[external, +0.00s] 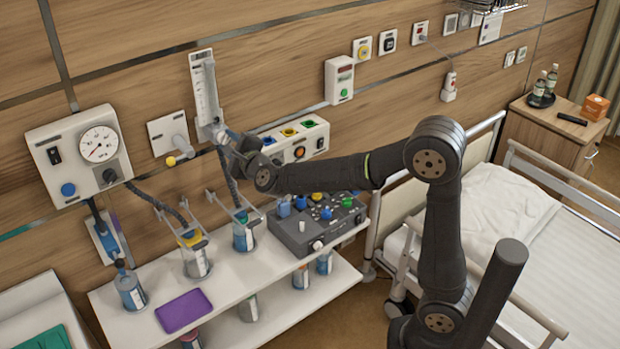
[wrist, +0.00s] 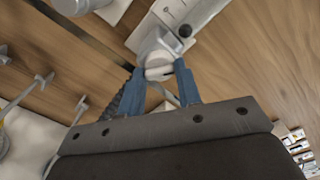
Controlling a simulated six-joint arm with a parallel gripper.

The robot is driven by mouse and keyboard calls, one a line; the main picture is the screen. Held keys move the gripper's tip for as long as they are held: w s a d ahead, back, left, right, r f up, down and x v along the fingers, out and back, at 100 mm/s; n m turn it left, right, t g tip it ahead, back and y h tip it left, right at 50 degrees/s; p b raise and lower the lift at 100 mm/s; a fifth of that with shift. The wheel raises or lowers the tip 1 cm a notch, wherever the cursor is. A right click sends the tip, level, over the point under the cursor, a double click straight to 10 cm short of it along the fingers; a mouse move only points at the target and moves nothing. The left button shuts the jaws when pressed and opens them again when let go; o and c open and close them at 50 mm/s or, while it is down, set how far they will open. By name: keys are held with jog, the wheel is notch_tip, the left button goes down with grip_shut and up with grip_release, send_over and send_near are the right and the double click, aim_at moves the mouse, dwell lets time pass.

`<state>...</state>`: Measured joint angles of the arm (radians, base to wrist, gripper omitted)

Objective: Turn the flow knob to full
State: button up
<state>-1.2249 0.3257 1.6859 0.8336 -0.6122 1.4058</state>
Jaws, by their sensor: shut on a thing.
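The flow knob (wrist: 158,72) is a pale round knob at the lower end of a white wall-mounted flowmeter (external: 204,92). In the wrist view the flowmeter body (wrist: 176,24) rises above it, with dark scale marks. My gripper (wrist: 159,76) has its two blue fingers on either side of the knob and is shut on it. In the external view my gripper (external: 222,136) is at the foot of the flowmeter, and my wrist hides most of the knob. I cannot read the flow level or the knob's angle.
A gauge panel (external: 82,152) and a lever fitting (external: 174,134) are on the wall to the left. A box with coloured sockets (external: 310,138) is close on the right. Below are a shelf (external: 232,276) with bottles and a grey control box (external: 313,236). The bed stands right.

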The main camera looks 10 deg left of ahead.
jog(key=m, duration=0.4)
jog(key=shift+m, duration=0.4)
jog(key=m, duration=0.4)
jog(key=shift+f, duration=0.1)
jog(key=m, duration=0.5)
jog(key=shift+m, duration=2.2)
jog(key=o, duration=1)
jog(key=shift+c, duration=0.2)
jog(key=shift+s, duration=0.1)
